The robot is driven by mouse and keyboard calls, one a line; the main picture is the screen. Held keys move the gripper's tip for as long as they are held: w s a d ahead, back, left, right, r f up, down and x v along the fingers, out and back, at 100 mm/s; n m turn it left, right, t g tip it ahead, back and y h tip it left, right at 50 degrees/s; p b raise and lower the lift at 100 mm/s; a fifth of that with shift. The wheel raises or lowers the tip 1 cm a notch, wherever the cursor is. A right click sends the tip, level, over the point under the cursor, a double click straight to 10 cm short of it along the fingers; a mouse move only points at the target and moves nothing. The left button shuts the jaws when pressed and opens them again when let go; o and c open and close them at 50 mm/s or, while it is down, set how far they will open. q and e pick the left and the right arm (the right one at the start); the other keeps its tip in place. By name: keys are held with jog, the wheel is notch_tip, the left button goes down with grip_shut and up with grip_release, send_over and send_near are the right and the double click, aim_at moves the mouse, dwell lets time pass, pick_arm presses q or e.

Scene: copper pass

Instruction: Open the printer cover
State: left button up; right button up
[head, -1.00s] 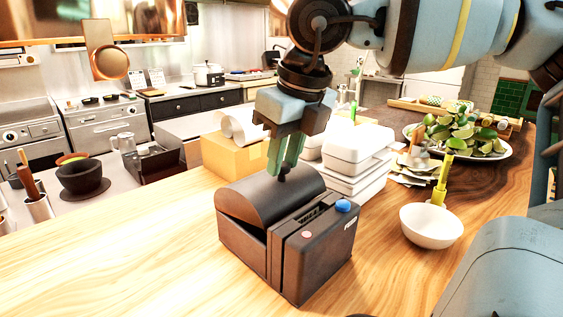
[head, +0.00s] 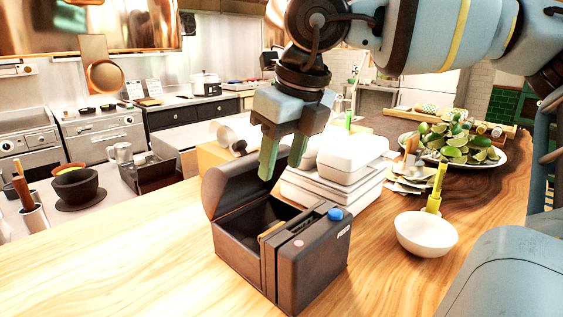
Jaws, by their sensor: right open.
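The printer (head: 307,262) is a dark box on the wooden counter, with a blue button (head: 335,214) on its top and a "FEED" label. Its curved cover (head: 236,184) is raised and tilted back to the left, and the dark inside of the bay shows. My right gripper (head: 283,165) points down with green fingertips just above and behind the bay, to the right of the cover. Its fingers are apart and nothing shows between them. I cannot tell whether a finger touches the cover. My left gripper is not in view.
White boxes (head: 333,185) are stacked close behind the printer. A white bowl (head: 425,236) stands to the right, with a platter of limes (head: 459,143) beyond it. A dark bowl (head: 77,184) and a utensil cup (head: 35,220) are at left. The counter's front left is clear.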

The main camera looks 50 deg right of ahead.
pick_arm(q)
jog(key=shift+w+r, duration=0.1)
pick_arm(e)
jog(key=v, duration=0.6)
jog(key=shift+r, duration=0.3)
jog(key=shift+s, duration=0.1)
jog(key=w+d+r+g+p, duration=0.15)
jog(key=w+r, duration=0.25)
jog(key=w, duration=0.7)
pick_arm(q)
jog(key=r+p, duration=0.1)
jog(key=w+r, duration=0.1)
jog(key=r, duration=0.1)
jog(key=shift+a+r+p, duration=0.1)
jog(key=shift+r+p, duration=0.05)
jog(key=shift+p, duration=0.25)
pick_arm(e)
jog(key=w+f+g, duration=0.1)
jog(key=w+f, duration=0.3)
jog(key=w, duration=0.5)
jog(key=shift+d+f+g, duration=0.2)
jog(key=shift+d+g, duration=0.1)
jog(key=shift+g, duration=0.05)
jog(key=shift+w+f, duration=0.1)
